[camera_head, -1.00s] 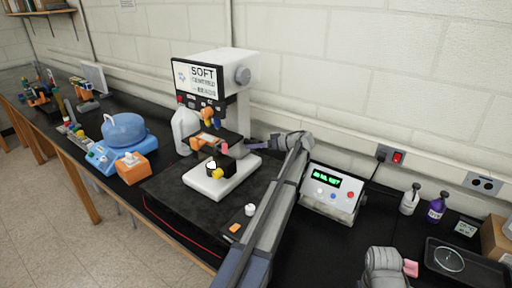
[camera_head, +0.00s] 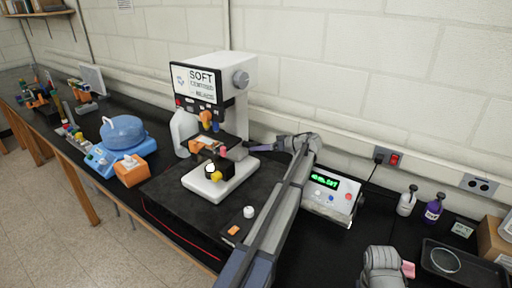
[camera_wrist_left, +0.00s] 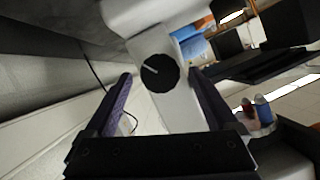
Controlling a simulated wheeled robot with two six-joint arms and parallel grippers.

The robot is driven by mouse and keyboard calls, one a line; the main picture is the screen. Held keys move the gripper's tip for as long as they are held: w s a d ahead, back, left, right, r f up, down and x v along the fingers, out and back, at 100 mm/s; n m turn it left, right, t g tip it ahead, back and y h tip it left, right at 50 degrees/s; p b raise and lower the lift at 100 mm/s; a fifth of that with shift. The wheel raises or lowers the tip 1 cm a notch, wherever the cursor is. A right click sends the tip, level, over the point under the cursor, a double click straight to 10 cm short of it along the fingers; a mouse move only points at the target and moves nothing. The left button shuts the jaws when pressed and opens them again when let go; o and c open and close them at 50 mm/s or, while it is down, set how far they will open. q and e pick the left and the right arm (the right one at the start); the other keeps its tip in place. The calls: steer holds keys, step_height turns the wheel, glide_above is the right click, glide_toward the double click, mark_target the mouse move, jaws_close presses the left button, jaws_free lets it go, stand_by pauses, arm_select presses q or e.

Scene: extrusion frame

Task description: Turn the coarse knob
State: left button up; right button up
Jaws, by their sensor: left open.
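The coarse knob (camera_wrist_left: 160,73) is a round black dial with a white line, on the white side of the microscope in the left wrist view. My left gripper (camera_wrist_left: 160,76) is open, with its purple fingers either side of the knob in that view. The knob appears just beyond the fingertips; I cannot tell whether they touch it. In the head view the left gripper (camera_head: 252,147) points left at the lower right side of the white microscope (camera_head: 231,66). The knob cannot be made out there.
A control box with a green display (camera_head: 329,195) stands right of my left arm. A blue device (camera_head: 123,132) and an orange block (camera_head: 131,171) are at the left. A small white knob (camera_head: 249,211) is in front.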

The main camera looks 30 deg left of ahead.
arm_select(q)
steer(key=shift+p+v, duration=0.5)
steer(key=shift+v, duration=1.6)
